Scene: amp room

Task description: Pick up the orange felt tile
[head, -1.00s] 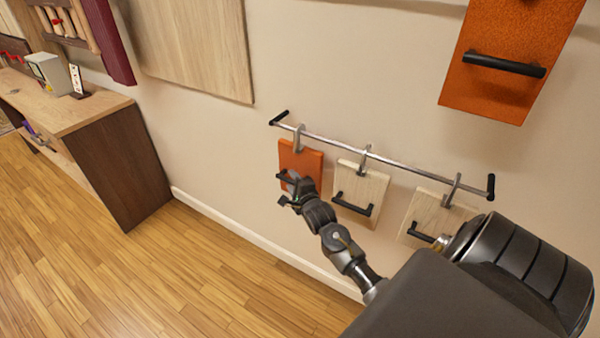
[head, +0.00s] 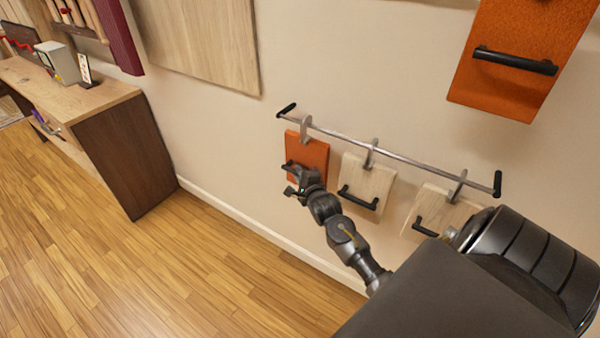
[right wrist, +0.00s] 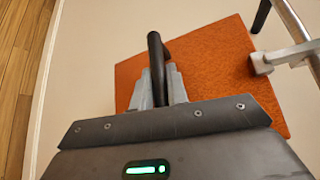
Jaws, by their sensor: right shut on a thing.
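The small orange felt tile (head: 313,153) hangs by a grey hook from a metal rail (head: 400,158) on the wall, at the rail's left end. It has a black bar handle. In the right wrist view the orange tile (right wrist: 215,65) fills the middle, with its black handle (right wrist: 156,65) upright in the picture. My right gripper (head: 297,180) is at the tile's front and is shut on that handle; its grey fingers (right wrist: 160,88) are around the handle's lower part. The hook is at the tile's right edge in the right wrist view. My left gripper is not in view.
Two pale wooden tiles with black handles, a middle one (head: 367,180) and a right one (head: 445,207), hang on the same rail. A larger orange panel (head: 510,95) is on the wall above right. A wooden cabinet (head: 125,150) stands left. The floor between is clear.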

